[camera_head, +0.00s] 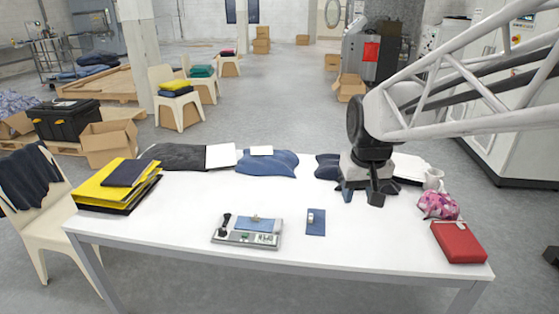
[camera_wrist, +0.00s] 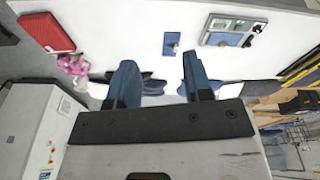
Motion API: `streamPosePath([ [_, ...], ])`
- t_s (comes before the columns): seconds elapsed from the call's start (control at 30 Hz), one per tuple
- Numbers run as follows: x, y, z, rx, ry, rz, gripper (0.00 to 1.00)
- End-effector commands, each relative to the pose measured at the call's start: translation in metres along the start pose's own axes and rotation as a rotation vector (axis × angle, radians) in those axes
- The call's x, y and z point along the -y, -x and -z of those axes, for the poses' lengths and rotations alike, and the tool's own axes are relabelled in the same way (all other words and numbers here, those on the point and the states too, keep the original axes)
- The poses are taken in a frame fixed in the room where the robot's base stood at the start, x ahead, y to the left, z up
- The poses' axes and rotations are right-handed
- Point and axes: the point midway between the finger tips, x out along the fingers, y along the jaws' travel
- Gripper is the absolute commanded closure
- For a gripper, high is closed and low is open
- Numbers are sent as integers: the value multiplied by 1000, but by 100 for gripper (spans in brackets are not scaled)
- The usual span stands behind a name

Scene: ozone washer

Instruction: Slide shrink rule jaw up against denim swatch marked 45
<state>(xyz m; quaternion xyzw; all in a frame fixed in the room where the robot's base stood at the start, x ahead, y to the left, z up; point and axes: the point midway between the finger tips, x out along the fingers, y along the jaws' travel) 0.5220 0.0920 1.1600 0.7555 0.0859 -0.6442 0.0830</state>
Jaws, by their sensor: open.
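A flat grey device, apparently the shrink rule (camera_head: 231,236), lies on the white table (camera_head: 180,220) near its front edge. It has an upright black part at its left end and small green marks. A blue denim swatch (camera_head: 262,224) lies on it; no number is readable. A smaller dark blue swatch (camera_head: 316,229) with a pale piece on it lies to the right, apart. My gripper (camera_head: 361,192) is open and empty above the table, right of and behind both. The wrist view shows its two blue fingers (camera_wrist: 158,62) spread, with the rule (camera_wrist: 219,38) beyond them.
Folded dark cloths (camera_head: 180,157) line the back edge. A red case (camera_head: 458,242), a pink patterned bundle (camera_head: 438,206) and a white mug (camera_head: 433,180) stand at the right. The table around the rule is clear.

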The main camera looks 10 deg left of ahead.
Motion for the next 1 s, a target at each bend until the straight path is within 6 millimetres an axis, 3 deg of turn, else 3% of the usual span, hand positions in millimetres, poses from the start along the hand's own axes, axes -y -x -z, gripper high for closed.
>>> streamPosePath([
  [0.47,54,-44,108,38,130,18,54],
  [1.0,139,-120,211,78,276,34,54],
])
